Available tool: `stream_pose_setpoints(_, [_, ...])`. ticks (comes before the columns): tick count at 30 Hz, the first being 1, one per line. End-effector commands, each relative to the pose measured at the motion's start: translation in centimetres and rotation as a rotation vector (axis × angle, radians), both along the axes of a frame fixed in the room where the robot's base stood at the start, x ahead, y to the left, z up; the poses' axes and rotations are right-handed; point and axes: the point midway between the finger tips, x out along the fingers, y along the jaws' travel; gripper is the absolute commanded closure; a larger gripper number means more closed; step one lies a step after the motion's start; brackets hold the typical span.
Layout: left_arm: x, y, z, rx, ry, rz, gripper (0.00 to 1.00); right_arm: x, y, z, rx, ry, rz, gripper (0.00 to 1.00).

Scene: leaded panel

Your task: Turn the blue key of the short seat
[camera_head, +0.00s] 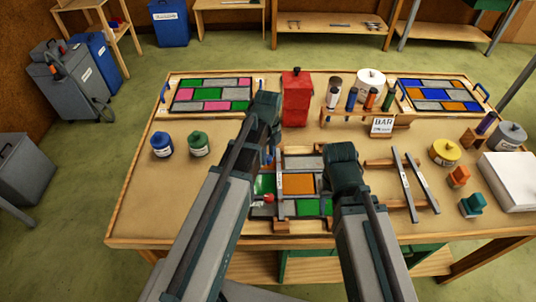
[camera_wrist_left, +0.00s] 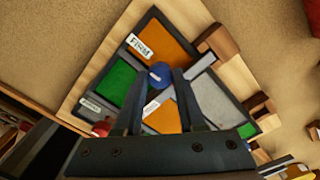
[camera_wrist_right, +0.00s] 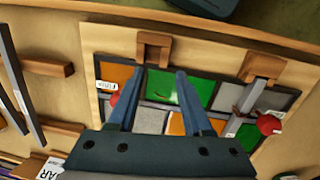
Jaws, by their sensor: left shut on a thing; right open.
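The blue key (camera_wrist_left: 160,72) is a round blue knob over the leaded panel in the left wrist view. My left gripper (camera_wrist_left: 162,78) is shut on it, its fingertips at the knob's sides. The panel (camera_head: 300,184) has orange, green and grey panes and lies at the table's front middle, partly hidden by my arms. A white tag reading FIRM (camera_wrist_left: 141,45) lies on an orange pane. A red knob (camera_wrist_left: 102,128) sits nearer the panel's edge. My right gripper (camera_wrist_right: 157,72) is open and empty above the panel, over a green pane. Another red knob (camera_wrist_right: 268,124) shows to its right.
Two bars (camera_head: 415,184) lie on wooden rests right of the panel. Coloured panels lie at the back left (camera_head: 212,94) and back right (camera_head: 440,95). A red canister (camera_head: 296,100) and a BAR sign (camera_head: 382,126) stand behind.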

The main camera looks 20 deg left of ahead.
Motion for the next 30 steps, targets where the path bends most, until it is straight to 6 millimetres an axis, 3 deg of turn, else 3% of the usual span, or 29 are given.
stream_pose_setpoints(18, [-0.02,0.00,-0.01,0.000,0.000,-0.039,1.00,0.00,0.00,-0.01,0.000,0.000,0.000,0.50])
stream_pose_setpoints(19, [-0.02,0.00,-0.01,0.000,0.000,-0.039,0.59,0.00,0.00,-0.01,0.000,0.000,0.000,0.50])
stream_pose_setpoints(21, [-0.02,0.00,-0.01,0.000,0.000,-0.039,0.47,0.00,0.00,-0.01,0.000,0.000,0.000,0.50])
stream_pose_setpoints(24, [-0.01,0.00,-0.01,0.000,0.000,-0.039,0.31,0.00,0.00,-0.01,0.000,0.000,0.000,0.50])
stream_pose_setpoints(30, [-0.01,0.00,0.00,0.000,0.000,-0.039,0.31,0.00,0.00,0.00,0.000,0.000,0.000,0.50])
